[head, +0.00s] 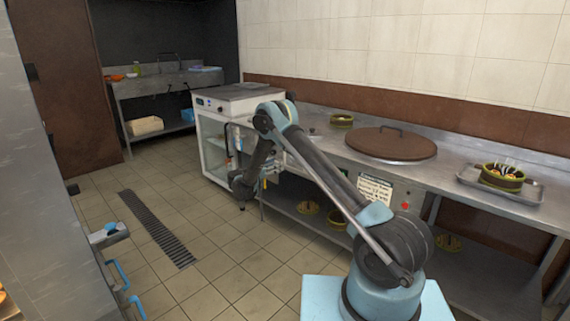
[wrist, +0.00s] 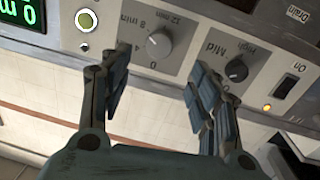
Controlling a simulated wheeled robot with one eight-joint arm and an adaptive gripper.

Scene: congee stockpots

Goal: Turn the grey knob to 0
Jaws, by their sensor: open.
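In the wrist view, which is upside down, the grey knob (wrist: 159,43) sits on a metal control panel (wrist: 205,32). Its dial is marked 0, 4, 8 and 12 min. The knob's pointer is too small to read with certainty. My gripper (wrist: 160,62) is open, with one finger to each side of the grey knob in the picture. The fingertips look close to the panel, and I cannot tell if they touch it. Nothing is held. In the head view my arm hides the knob, and the gripper is hard to make out.
Beside the grey knob are a black knob (wrist: 236,70) marked Mid and High, a lit green button (wrist: 86,20), an On switch (wrist: 285,87) and an orange light (wrist: 267,107). In the head view, a white cabinet (head: 213,150) stands by the counter; the tiled floor (head: 150,180) is clear.

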